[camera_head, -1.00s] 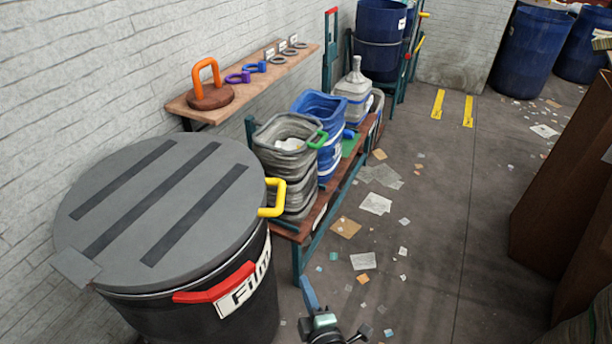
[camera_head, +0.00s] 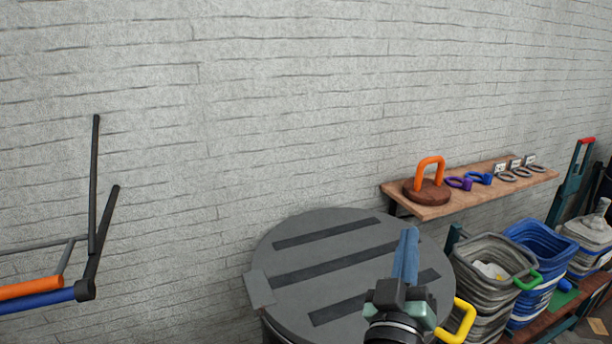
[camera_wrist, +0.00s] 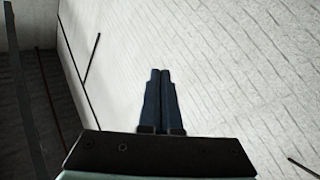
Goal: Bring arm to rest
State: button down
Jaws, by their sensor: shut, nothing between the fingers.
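My gripper (camera_head: 406,256) stands in front of the grey lidded bin (camera_head: 345,232) in the head view, its blue fingers pointing up and overlapping the lid's right part in the picture. The two fingers are together with nothing between them. In the wrist view my gripper (camera_wrist: 160,98) shows its two dark blue fingers side by side, with the white brick wall beyond. I cannot tell the exact gap between gripper and lid.
A wall shelf (camera_head: 432,211) bears an orange-handled disc (camera_head: 428,192) and several rings. Grey (camera_head: 486,285) and blue (camera_head: 541,268) tubs stand right of the bin. A dark rack with orange and blue bars (camera_head: 88,250) is at left. Bare wall (camera_head: 250,110) lies between.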

jog(key=s+a+r+m+t+y, duration=0.1)
jog(key=s+a+r+t, duration=0.2)
jog(key=r, duration=0.7)
jog(key=s+a+r+m+t+y, duration=0.15)
jog(key=a+r, duration=0.25)
jog(key=r, duration=0.5)
jog(key=s+a+r+t+y, duration=0.1)
jog(key=s+a+r+y, duration=0.1)
jog(key=s+a+r, duration=0.2)
jog(key=s+a+r+t+y, duration=0.2)
jog(key=s+a+r+y, duration=0.1)
jog(key=s+r, duration=0.5)
jog(key=shift+a+r, duration=0.35)
jog(key=shift+a, duration=0.35)
jog(key=shift+n, duration=0.25)
